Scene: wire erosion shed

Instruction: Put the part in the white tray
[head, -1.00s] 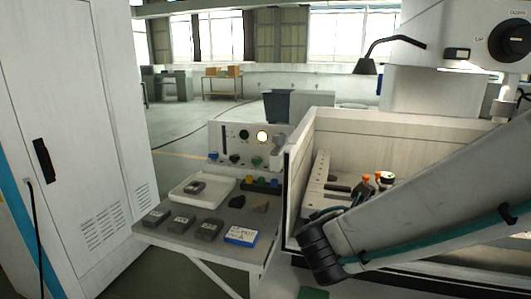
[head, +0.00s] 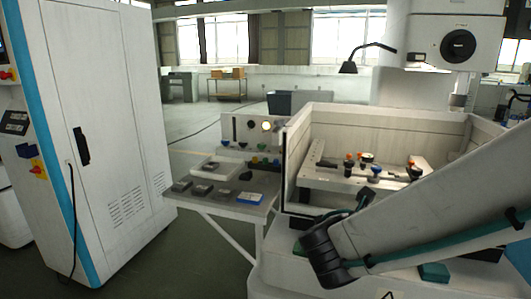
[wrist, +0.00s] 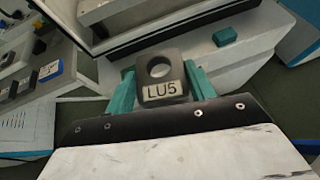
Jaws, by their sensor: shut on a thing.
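My gripper (wrist: 162,92) has teal fingers and is shut on a dark grey part (wrist: 160,72) with a round hole and a label reading LU5. In the head view the gripper seems to show only partly, behind my arm, and the held part cannot be made out there. The white tray (head: 232,161) lies on the grey side table (head: 222,203), left of the machine tank and well away from my arm. A small dark piece sits in the tray.
Several dark labelled blocks (head: 202,190) and a blue-and-white card (head: 250,198) lie in front of the tray. Small coloured items and a control panel (head: 240,127) stand behind. The tank wall (head: 294,165) rises between the table and the fixtures. A tall cabinet (head: 105,130) stands left.

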